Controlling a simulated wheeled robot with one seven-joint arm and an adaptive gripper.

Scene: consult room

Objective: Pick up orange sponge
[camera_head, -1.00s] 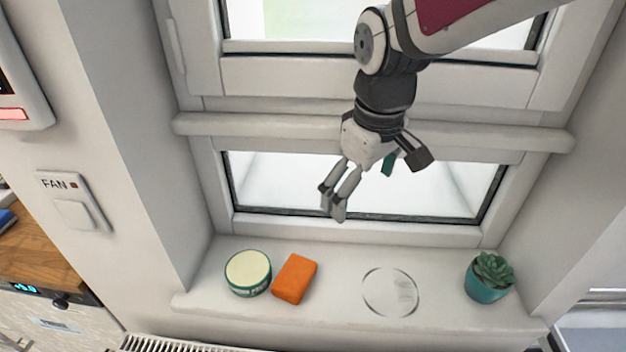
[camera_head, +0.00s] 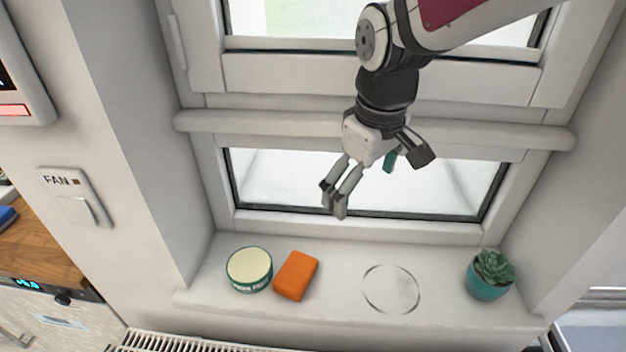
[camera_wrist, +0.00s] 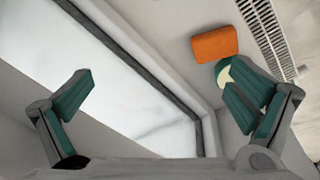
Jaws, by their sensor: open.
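The orange sponge (camera_head: 296,276) lies flat on the white windowsill (camera_head: 340,262), just right of a round tub with a cream lid and green side (camera_head: 249,269). In the wrist view the sponge (camera_wrist: 215,45) shows at the upper right, beyond the fingers and not between them. My gripper (camera_head: 372,178) hangs in front of the lower window pane, above and to the right of the sponge and apart from it. In the wrist view its green-padded fingers (camera_wrist: 160,105) are spread wide with nothing between them. One finger covers part of the tub there.
A clear round dish or ring (camera_head: 391,289) lies on the sill right of the sponge. A succulent in a teal pot (camera_head: 489,275) stands at the sill's right end. The window frame (camera_head: 370,234) rises behind, and a radiator grille (camera_head: 170,344) is below the front edge.

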